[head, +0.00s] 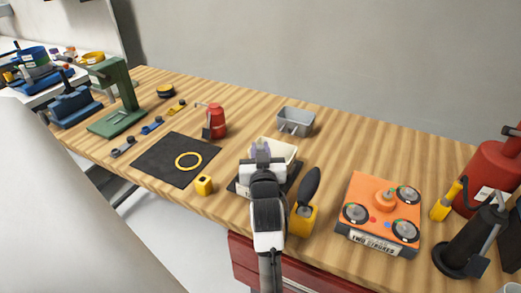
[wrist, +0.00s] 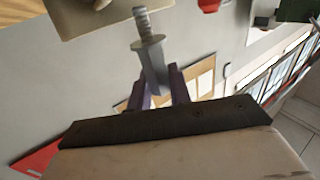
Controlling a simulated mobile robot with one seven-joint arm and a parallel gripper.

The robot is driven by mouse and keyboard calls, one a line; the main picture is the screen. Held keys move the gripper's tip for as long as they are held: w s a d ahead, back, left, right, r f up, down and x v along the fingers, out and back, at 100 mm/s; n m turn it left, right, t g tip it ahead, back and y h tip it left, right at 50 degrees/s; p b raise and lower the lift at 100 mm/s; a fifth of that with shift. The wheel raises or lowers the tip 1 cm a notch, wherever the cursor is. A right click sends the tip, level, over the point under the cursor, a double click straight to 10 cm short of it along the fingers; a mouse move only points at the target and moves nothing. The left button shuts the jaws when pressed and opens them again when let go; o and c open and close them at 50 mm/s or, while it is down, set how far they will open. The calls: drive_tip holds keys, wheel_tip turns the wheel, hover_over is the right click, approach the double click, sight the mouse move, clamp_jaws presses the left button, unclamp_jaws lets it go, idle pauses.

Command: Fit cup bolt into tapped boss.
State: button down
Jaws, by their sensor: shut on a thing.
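My gripper (head: 262,149) is over the middle of the bench, in front of a cream box-like part (head: 287,150) on a dark plate. In the wrist view, its two purple fingers (wrist: 159,88) are shut on the cup bolt (wrist: 151,58), a grey metal bolt with a wider shank and a threaded end pointing away from the fingers. A beige surface (wrist: 85,14) lies close beside the threaded end; I cannot tell whether they touch. My gripper hides much of the cream part in the head view. I cannot make out the tapped boss in either view.
A black-handled tool with a yellow base (head: 303,215) stands close right of my arm. An orange box with dials (head: 384,212) is farther right. A grey bin (head: 295,121) stands behind.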

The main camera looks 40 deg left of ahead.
drive_tip(key=shift+f+b, duration=1.25)
drive_tip(key=shift+f, duration=0.55)
drive_tip(key=c, duration=1.2)
unclamp_jaws()
drive_tip(key=shift+s+d, duration=0.1)
